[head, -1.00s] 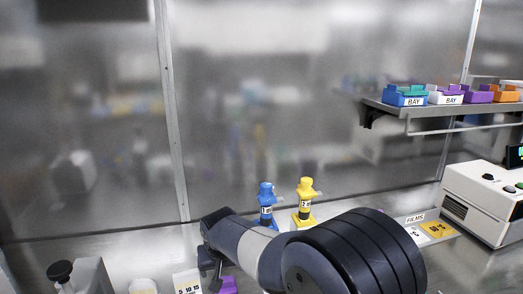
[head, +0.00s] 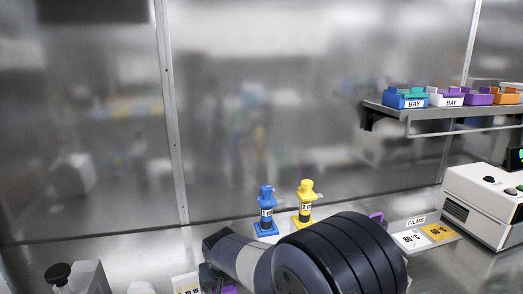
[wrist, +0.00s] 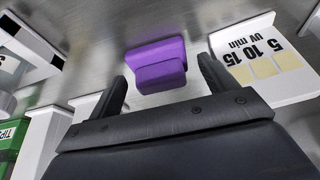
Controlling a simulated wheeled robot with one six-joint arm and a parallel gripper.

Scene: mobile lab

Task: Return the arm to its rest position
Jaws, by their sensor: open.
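My arm (head: 335,262) reaches in from the bottom of the head view, folded low over the bench. In the wrist view my gripper (wrist: 165,88) has its two dark fingers spread apart with nothing held between them.
A blue bottle (head: 266,212) and a yellow bottle (head: 306,205) stand behind my arm. A white machine (head: 485,208) is at right, beside a films card (head: 427,235). A shelf (head: 440,112) holds colored bins. A card reading "5 10 15 UV min" (wrist: 255,65) lies right of the fingers.

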